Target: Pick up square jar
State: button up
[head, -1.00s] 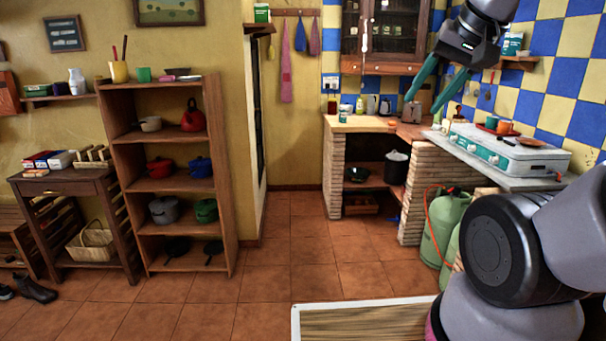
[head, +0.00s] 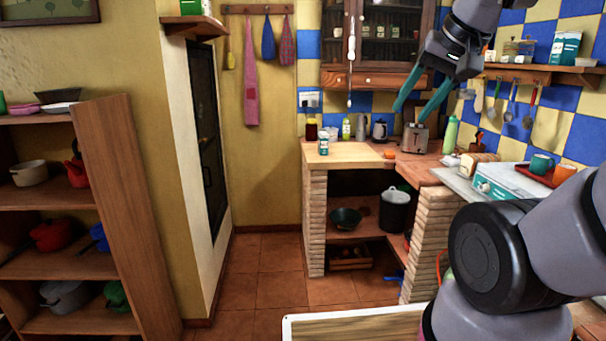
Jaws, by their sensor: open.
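My gripper (head: 410,114) hangs at the upper right in the head view. Its two teal fingers are apart with nothing between them, and the toaster (head: 416,138) shows just below them. I cannot tell for sure which thing is the square jar. A small pale jar with a green label (head: 323,145) stands on the wooden board area of the back counter, left of the gripper. A dark red jar (head: 311,130) stands behind it. A squat clear container (head: 516,48) stands on the right wall shelf. Their shapes are too small to judge.
The brick counter (head: 350,153) also holds a kettle (head: 380,129), a bottle (head: 346,128) and a green bottle (head: 449,134). A stove (head: 510,183) is at the right. A wooden shelf unit (head: 120,200) stands at the left. The tiled floor (head: 270,270) between is clear.

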aim_at(525, 51)
jog(key=i+l, duration=0.2)
jog(key=i, duration=0.25)
jog(key=i+l, duration=0.15)
jog(key=i, duration=0.3)
jog(key=i+z, duration=0.1)
jog(key=z, duration=0.3)
jog(key=i+z, duration=0.1)
jog(key=z, duration=0.25)
jog(key=i+j+z, duration=0.1)
jog(key=z, duration=0.3)
jog(key=j+z, duration=0.15)
jog(key=z, duration=0.2)
jog(key=i, duration=0.05)
